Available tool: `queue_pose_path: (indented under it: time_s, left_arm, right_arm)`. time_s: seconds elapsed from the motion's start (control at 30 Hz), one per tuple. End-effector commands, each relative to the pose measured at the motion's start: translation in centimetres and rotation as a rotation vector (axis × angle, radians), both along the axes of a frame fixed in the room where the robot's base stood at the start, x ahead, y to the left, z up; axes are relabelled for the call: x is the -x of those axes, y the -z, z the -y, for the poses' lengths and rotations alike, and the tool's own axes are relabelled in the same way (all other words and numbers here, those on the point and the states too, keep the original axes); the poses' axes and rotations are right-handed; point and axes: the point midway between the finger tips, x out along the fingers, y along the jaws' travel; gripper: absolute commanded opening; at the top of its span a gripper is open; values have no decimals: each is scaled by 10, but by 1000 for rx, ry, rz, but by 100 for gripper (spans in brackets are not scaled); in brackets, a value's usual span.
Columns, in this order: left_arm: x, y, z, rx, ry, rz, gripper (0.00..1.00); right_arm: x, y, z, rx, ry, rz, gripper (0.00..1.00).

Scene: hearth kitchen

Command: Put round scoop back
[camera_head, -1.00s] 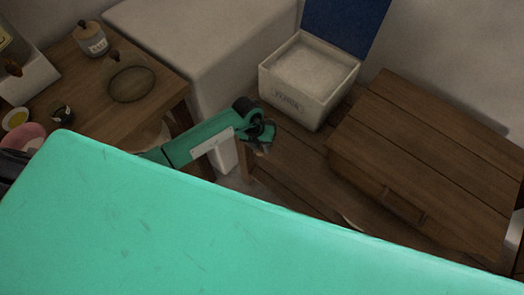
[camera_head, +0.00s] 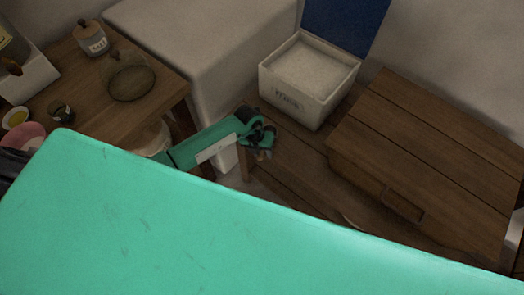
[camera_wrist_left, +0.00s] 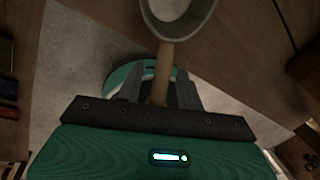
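The round scoop (camera_wrist_left: 162,72) shows in the left wrist view, with a wooden handle and a grey bowl at the top edge holding or showing something pale. Its handle runs between the fingers of my left gripper (camera_wrist_left: 160,92), which appears shut on it. In the head view my left gripper (camera_head: 264,140) is over the left end of the low wooden surface, in front of the white box. The scoop is hard to make out there. My right gripper is not in view.
The open white box (camera_head: 290,107) with pale contents and a raised blue lid (camera_head: 345,22) stands behind the gripper. A wooden chest (camera_head: 430,150) is to its right. The left table (camera_head: 110,118) holds a jar (camera_head: 92,42) and a glass dome (camera_head: 130,82).

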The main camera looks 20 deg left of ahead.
Motion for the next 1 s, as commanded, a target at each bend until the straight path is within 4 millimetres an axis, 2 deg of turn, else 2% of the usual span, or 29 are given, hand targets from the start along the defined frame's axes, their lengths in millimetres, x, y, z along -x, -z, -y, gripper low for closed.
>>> queue_pose_path:
  time_s: [0.27, 0.47, 0.7, 0.83, 1.0]
  left_arm:
    - [-1, -13, -3, 0, 1, 2, 37]
    - [-1, -50, -12, 0, 2, 5, 37]
    - [0, -97, -23, -1, 1, 3, 37]
    - [0, -112, -26, 0, 2, 1, 37]
    - [1, -120, -27, -1, 0, 0, 37]
  right_arm:
    - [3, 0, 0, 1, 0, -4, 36]
    - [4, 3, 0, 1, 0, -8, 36]
    - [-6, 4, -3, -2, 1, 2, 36]
    - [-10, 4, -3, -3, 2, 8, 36]
    - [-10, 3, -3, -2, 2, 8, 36]
